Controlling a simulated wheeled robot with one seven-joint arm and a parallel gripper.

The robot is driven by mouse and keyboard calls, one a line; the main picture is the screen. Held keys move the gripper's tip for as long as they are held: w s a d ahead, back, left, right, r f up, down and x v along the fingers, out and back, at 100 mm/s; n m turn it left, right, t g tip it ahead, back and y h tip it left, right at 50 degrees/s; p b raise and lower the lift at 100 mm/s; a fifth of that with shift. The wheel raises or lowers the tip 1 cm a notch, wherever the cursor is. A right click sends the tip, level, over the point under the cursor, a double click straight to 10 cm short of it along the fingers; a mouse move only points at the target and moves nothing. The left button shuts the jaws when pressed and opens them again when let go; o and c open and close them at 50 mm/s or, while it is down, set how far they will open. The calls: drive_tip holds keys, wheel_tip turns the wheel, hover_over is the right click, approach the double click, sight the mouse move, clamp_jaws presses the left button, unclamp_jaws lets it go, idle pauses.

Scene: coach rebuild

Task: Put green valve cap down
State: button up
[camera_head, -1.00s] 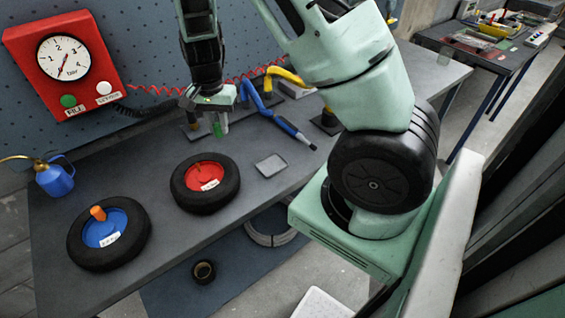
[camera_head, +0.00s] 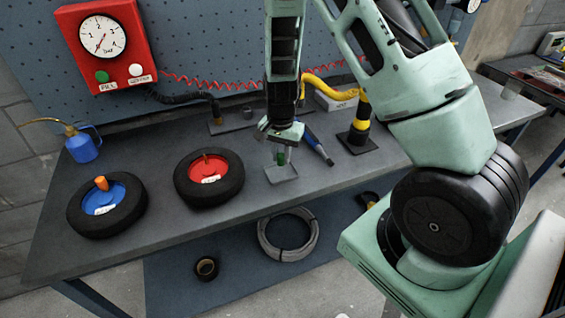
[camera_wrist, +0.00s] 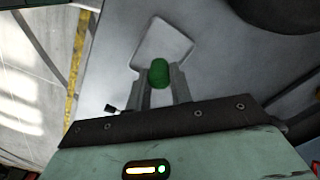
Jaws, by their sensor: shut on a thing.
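My gripper (camera_head: 282,150) is shut on the green valve cap (camera_wrist: 158,72), which sits between the two fingertips in the wrist view. In the head view the green cap (camera_head: 282,157) is a small green patch at the fingertips. A small grey tray (camera_head: 284,176) lies on the bench directly below the fingertips. I cannot tell whether the cap touches the tray.
A red-hubbed tyre (camera_head: 232,180) stands left of the tray, and a blue-hubbed tyre (camera_head: 134,205) with an orange cap (camera_head: 101,183) further left. A blue-handled tool (camera_head: 318,147) and a yellow hose on a black stand (camera_head: 359,137) are right. A blue oil can (camera_head: 82,147) stands far left.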

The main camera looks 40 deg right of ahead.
sight(281, 172)
drive_tip(key=shift+f, duration=1.8)
drive_tip(key=shift+f, duration=0.2)
drive_tip(key=o, duration=0.7)
drive_tip(key=shift+o, duration=0.2)
drive_tip(key=shift+r, duration=0.1)
